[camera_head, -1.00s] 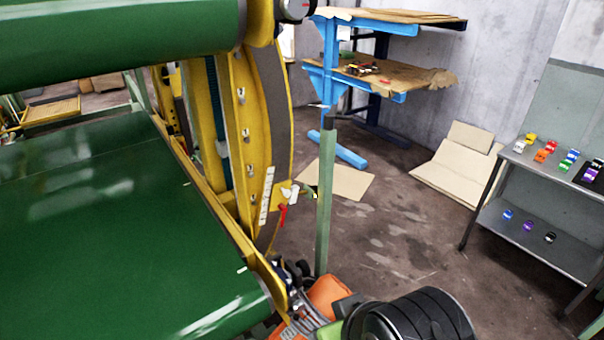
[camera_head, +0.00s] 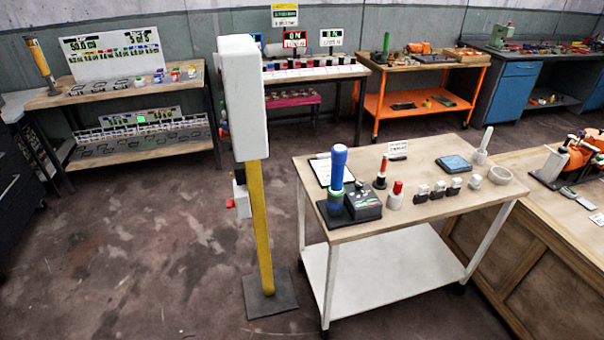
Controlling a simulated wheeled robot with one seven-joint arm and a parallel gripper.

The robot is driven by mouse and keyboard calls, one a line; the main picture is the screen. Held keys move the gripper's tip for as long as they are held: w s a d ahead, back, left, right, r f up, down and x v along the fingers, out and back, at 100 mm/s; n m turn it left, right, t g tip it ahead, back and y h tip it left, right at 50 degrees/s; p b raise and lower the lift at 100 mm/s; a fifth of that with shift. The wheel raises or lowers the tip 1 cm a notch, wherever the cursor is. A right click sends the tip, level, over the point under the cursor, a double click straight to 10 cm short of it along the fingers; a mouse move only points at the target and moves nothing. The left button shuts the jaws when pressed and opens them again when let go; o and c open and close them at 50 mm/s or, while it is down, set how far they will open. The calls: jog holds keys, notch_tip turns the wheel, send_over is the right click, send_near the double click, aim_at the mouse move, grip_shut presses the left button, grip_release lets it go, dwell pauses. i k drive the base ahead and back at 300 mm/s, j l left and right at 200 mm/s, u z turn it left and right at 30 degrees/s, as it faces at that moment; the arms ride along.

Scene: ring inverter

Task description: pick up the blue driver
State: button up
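A tall blue, rod-shaped tool (camera_head: 338,168) stands upright at the left end of a wheeled cart. It is the only driver-like blue thing that shows, but I cannot tell for sure that it is the blue driver. Its lower end meets a dark base, beside a black box with small controls (camera_head: 362,203). My gripper is not in view.
The cart's wooden top (camera_head: 440,207) also holds a red-topped bottle (camera_head: 396,196), several small jars, a blue pad (camera_head: 454,164) and a mortar (camera_head: 499,175). A white post-mounted box (camera_head: 243,100) stands left of the cart. Open floor (camera_head: 150,250) lies at left.

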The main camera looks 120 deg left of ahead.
aim_at(338, 153)
jog(key=u, duration=3.75)
jog(key=i+u, duration=0.25)
jog(key=i, duration=0.35)
jog(key=i+u, duration=0.25)
jog(key=i, duration=0.35)
jog(key=i+l+u, duration=0.2)
jog(key=i, duration=0.4)
